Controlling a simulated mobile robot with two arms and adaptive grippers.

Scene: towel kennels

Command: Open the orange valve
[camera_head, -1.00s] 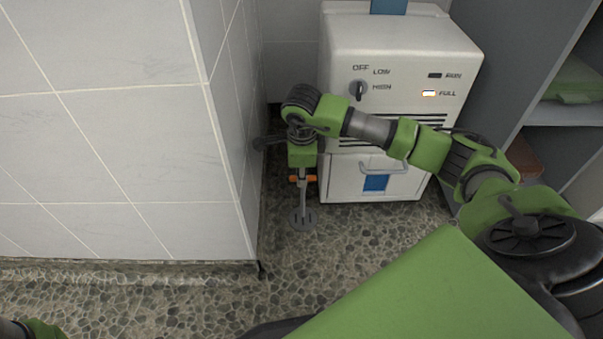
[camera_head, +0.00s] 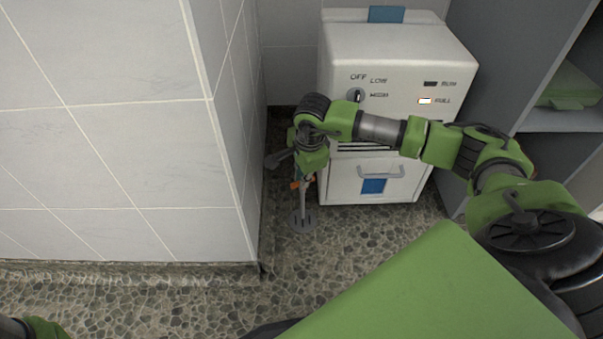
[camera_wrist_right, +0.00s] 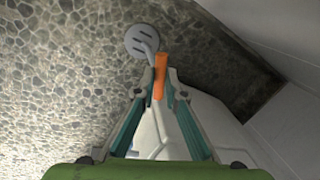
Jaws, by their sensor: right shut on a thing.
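The orange valve handle (camera_head: 295,185) is on a thin pipe that stands over a round grey floor drain (camera_head: 303,222), left of the white machine's front. In the right wrist view, the orange handle (camera_wrist_right: 160,77) sits between the two teal fingers, with the drain (camera_wrist_right: 140,41) just beyond it. My right gripper (camera_wrist_right: 160,91) is shut on the handle, one finger on each side. In the head view my right gripper (camera_head: 303,180) points down at the valve, and my wrist hides part of the pipe. My left gripper is out of view.
A white dehumidifier-like machine (camera_head: 398,60) with a knob, a lit FULL lamp and a lower drawer (camera_head: 340,185) stands behind the valve. A tiled wall (camera_head: 120,150) projects at left. Grey shelving (camera_head: 565,118) is at right. Pebbled floor (camera_head: 200,300) is clear in front.

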